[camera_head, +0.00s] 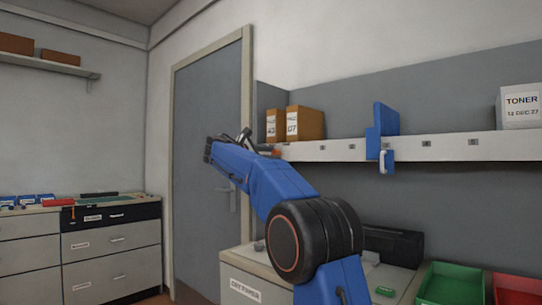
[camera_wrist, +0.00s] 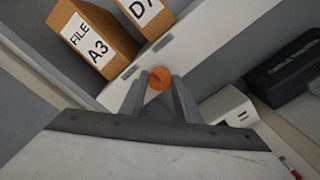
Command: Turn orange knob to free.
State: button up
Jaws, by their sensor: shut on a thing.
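The orange knob (camera_wrist: 159,78) is round and sits on the white front edge of the wall shelf, below the file boxes. A dark line crosses its face; no position label can be read. My gripper (camera_wrist: 158,90) is shut on the knob, with one grey finger on each side of it. In the head view a small orange patch of the knob (camera_head: 277,153) shows at the shelf's left end, next to my gripper (camera_head: 267,150). My blue arm hides part of this area.
File boxes (camera_head: 305,123) stand on the shelf (camera_head: 450,147) just above the knob. A blue bracket (camera_head: 384,130) and a toner box (camera_head: 520,106) are farther right. Below are a cabinet (camera_head: 245,282), a dark device (camera_head: 393,246) and a green bin (camera_head: 452,284).

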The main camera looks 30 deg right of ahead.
jog(key=shift+m, duration=4.8)
jog(key=o, duration=1)
jog(key=shift+o, duration=0.2)
jog(key=shift+s+a, duration=0.1)
jog(key=shift+a, duration=0.05)
jog(key=v, duration=1.7)
jog(key=shift+s, duration=0.2)
